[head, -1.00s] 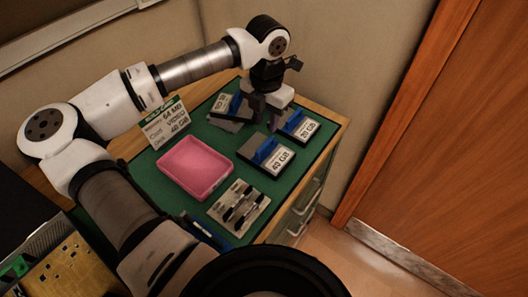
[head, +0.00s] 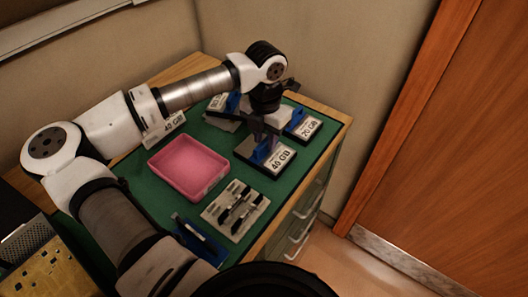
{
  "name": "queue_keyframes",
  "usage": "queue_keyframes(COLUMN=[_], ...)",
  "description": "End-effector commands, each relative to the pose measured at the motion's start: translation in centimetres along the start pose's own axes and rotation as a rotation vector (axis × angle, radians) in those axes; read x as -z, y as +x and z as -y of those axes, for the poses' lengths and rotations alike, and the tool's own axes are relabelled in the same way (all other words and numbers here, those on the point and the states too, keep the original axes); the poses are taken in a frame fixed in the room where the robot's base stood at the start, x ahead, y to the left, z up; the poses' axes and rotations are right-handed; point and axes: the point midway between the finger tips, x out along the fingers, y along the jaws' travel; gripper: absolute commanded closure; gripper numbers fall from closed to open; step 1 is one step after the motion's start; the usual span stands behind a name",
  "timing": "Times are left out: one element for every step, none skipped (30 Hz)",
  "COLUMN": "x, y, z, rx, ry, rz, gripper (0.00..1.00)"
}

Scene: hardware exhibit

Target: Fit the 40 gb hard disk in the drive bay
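The 40 GB hard disk (head: 278,160), a dark drive with a white label and a blue handle, lies flat on the green mat. My gripper (head: 265,136) points down just above its blue handle, with its dark fingers apart on either side. I cannot tell whether they touch the handle. The disk's back part is partly hidden by my gripper. The drive bay is not clearly seen; part of an open case with a gold board (head: 42,272) and a grey mesh box (head: 24,240) shows at the lower left.
A 20 GB drive (head: 309,127) lies just right of my gripper, and another drive (head: 218,103) lies behind it. A pink tray (head: 188,167), a tool holder (head: 236,210) and a blue-handled item (head: 196,238) are on the mat. A sign (head: 168,129) is partly behind my arm.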

Motion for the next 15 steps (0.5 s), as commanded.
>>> queue_keyframes(x=[0.0, 0.0, 0.0, 0.0, 0.0, 0.0, 0.0, 0.0, -0.03, -0.03, -0.03, -0.03, -0.03, -0.03, -0.03], y=[-0.02, -0.02, -0.02, -0.02, -0.02, -0.02, -0.02, -0.02, -0.1, -0.1, -0.11, -0.13, -0.16, -0.2, -0.27], z=[0.0, 0.0, 0.0, 0.0, 0.0, 0.0, 0.01, 0.01, 0.0, 0.0, 0.0, 0.0, 0.0, 0.0, 0.0], rx=[0.0, 0.0, 0.0, 0.0, 0.0, 0.0, 0.0, 0.0, -0.001, -0.001, -0.001, -0.001, -0.001, -0.001, -0.001], ry=[0.0, 0.0, 0.0, 0.0, 0.0, 0.0, 0.0, 0.0, 0.0, 0.0, 0.0, 0.0, 0.0, 0.0, 0.0], rz=[0.0, 0.0, 0.0, 0.0, 0.0, 0.0, 0.0, 0.0, 0.001, 0.001, 0.001, 0.001, 0.001, 0.001, 0.001], gripper=[0.74, 0.77, 0.83, 0.87, 0.91, 0.96, 1.0, 1.0, 1.0, 1.0, 1.0, 1.0, 1.0, 1.0, 1.0])
